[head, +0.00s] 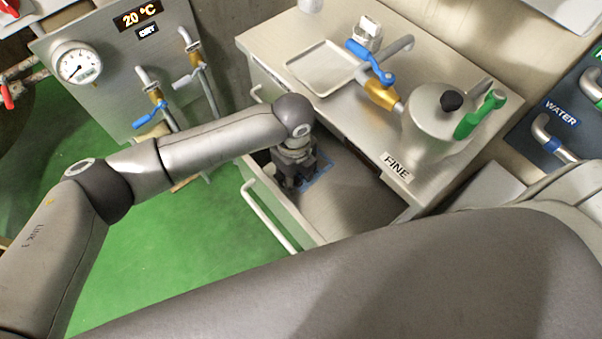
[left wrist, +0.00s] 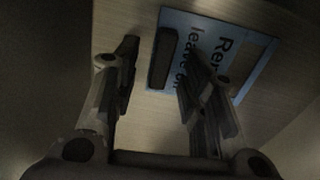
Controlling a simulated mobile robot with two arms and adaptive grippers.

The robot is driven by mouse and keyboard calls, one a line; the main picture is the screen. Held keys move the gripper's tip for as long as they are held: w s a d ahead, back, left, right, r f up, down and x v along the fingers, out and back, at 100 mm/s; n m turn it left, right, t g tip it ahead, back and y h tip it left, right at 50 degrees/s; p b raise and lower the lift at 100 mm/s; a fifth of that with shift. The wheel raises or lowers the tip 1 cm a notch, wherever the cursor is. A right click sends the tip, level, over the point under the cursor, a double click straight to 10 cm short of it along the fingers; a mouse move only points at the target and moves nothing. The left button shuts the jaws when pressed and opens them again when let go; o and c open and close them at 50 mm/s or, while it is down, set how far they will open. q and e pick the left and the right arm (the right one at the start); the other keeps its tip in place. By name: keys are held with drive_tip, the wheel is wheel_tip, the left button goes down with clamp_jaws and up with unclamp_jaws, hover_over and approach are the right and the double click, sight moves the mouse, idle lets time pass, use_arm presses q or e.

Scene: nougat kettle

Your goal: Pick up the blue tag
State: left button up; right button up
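The blue tag (left wrist: 240,45) lies flat on the floor of the open drawer (head: 345,200), with dark lettering that is partly readable. A small dark block (left wrist: 160,62) sits at its left edge in the left wrist view. My left gripper (left wrist: 166,68) is open above the drawer floor, one finger on each side of the dark block. The right finger hides part of the tag. In the head view my left gripper (head: 287,178) reaches down into the drawer, and a blue edge of the tag (head: 322,172) shows beside it. My right gripper is out of view.
The drawer's front wall and bar handle (head: 268,215) stand close to my left gripper. Above is the steel counter with a tray (head: 328,68), a blue-handled valve (head: 370,62) and a kettle (head: 432,125). My other arm fills the lower foreground.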

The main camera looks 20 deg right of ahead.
use_arm(q)
drive_tip(key=shift+c, duration=0.3)
clamp_jaws()
wheel_tip(320, 180, up, 10)
idle(0.5)
